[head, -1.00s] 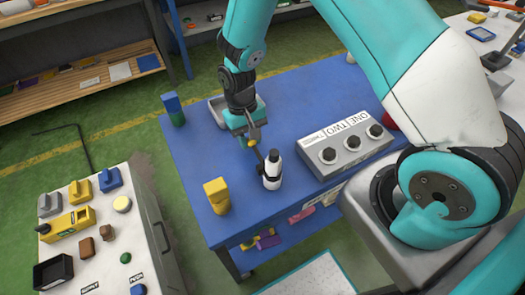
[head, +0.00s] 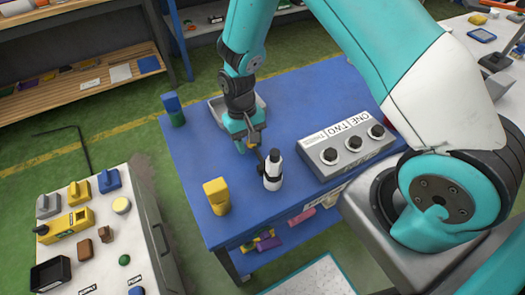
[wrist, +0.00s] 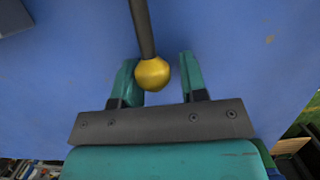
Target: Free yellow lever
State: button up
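A yellow ball knob (wrist: 152,73) sits on the end of a dark rod in the wrist view. In the head view the dark rod (head: 261,154) runs up toward my gripper from a white and black post (head: 272,176) on the blue table. My gripper (wrist: 160,72) is open. In the wrist view the knob appears between its two teal fingers, closer to the left one and overlapping its edge. I cannot tell whether they touch. In the head view my gripper (head: 246,144) is just left of the post, and the knob is mostly hidden there.
A yellow block (head: 217,196) stands front left, a blue-green block (head: 173,108) back left. A grey tray (head: 216,108) lies behind my gripper.

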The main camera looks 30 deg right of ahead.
jog(key=shift+s+d+f, duration=0.1)
jog(key=shift+d, duration=0.2)
jog(key=shift+r+p, duration=0.45)
jog(key=shift+r, duration=0.05)
jog(key=shift+w+p+v, duration=0.1)
jog(key=shift+p+v, duration=1)
jog(key=shift+v, duration=0.45)
jog(key=shift+w+p+v, duration=0.15)
jog(key=shift+p+v, duration=0.9)
jog(key=shift+v, duration=0.5)
jog(key=shift+a, duration=0.15)
